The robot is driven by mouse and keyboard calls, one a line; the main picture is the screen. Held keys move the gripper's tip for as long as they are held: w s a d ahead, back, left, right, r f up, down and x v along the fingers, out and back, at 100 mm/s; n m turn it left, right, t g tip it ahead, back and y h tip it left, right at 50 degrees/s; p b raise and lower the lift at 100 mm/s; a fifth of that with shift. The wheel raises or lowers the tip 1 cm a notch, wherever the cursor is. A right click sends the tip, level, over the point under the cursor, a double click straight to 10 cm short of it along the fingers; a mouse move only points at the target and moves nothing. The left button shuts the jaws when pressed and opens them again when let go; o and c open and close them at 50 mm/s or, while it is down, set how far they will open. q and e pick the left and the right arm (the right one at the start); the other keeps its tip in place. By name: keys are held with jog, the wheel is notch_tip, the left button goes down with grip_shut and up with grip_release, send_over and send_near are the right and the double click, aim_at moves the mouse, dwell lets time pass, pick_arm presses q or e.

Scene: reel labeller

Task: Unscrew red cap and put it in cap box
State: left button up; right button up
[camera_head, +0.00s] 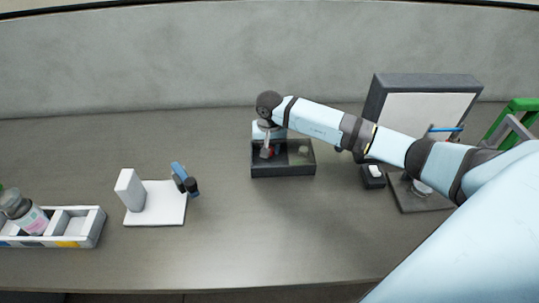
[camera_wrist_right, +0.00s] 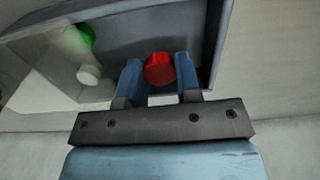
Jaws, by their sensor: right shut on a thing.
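The red cap (camera_wrist_right: 159,68) is between the two blue fingers of my right gripper (camera_wrist_right: 160,75) in the right wrist view. The gripper is shut on it. In the head view the right gripper (camera_head: 268,150) points down into the left part of the dark cap box (camera_head: 285,171), and a bit of red shows there. The box walls surround the cap in the right wrist view. A green cap (camera_wrist_right: 84,37) and a white cap (camera_wrist_right: 89,75) lie in the box, apart from the red one. My left gripper is not in view.
A white tray (camera_head: 97,229) with a bottle (camera_head: 22,211) stands at the far left. A white stand (camera_head: 160,205) with a blue and black part is left of the box. A grey-framed panel (camera_head: 425,82) and a dark base plate are at the right. The table in front of the box is clear.

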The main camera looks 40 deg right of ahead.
aim_at(269, 162)
notch_tip(269, 162, down, 4)
jog(key=shift+r, duration=0.2)
jog(key=shift+f, duration=0.2)
jog(key=o, duration=1)
